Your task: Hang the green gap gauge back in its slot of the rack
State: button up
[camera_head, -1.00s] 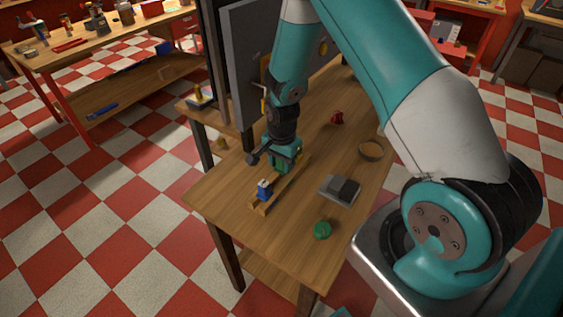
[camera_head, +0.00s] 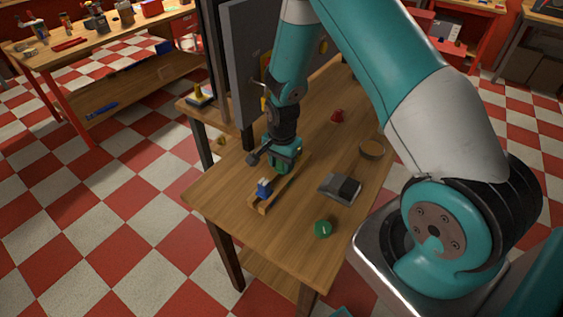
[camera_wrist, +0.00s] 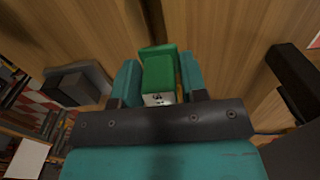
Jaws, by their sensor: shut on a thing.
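The green gap gauge (camera_wrist: 160,75) is a green block with a pale marked end, held between the two teal fingers of my gripper (camera_wrist: 158,88) in the wrist view. In the head view my gripper (camera_head: 284,160) points down over the far end of the low wooden rack (camera_head: 283,187). A bit of the green gauge shows under it there. A blue gauge (camera_head: 264,188) stands in the near part of the rack. The fingers and wrist hide the gauge's lower end, so I cannot tell whether it is inside a slot or above it.
On the same table (camera_head: 235,190) are a grey-black block (camera_head: 340,188) right of the rack, a green round item (camera_head: 323,229) at the front, a bowl (camera_head: 371,149) and a red item (camera_head: 337,116). A dark upright panel (camera_head: 245,65) stands behind my gripper.

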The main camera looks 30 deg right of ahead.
jog(key=shift+f+b, duration=0.7)
jog(key=shift+f, duration=0.25)
dwell(0.3)
dwell(0.4)
jog(key=o, duration=1.1)
notch_tip(320, 180, up, 18)
jog(key=f+b, duration=0.1)
jog(key=b, duration=0.2)
jog(key=s+a+r+n+y, duration=0.1)
jog(key=s+a+r+n, duration=0.3)
jog(key=s+n, duration=0.3)
jog(key=s+a+r+n+y, duration=0.1)
jog(key=s+a+r+n, duration=0.2)
jog(key=s+a+n, duration=0.3)
jog(key=s+a+r+n+y, duration=0.2)
jog(key=s+a+r+n, duration=0.2)
jog(key=s+a+n, duration=0.3)
jog(key=shift+s+a+r+n, duration=0.1)
jog(key=shift+s+r+n, duration=0.1)
jog(key=shift+s, duration=0.5)
jog(key=shift+s+a+r+n, duration=0.1)
jog(key=shift+s+r, duration=0.05)
jog(key=shift+s, duration=0.5)
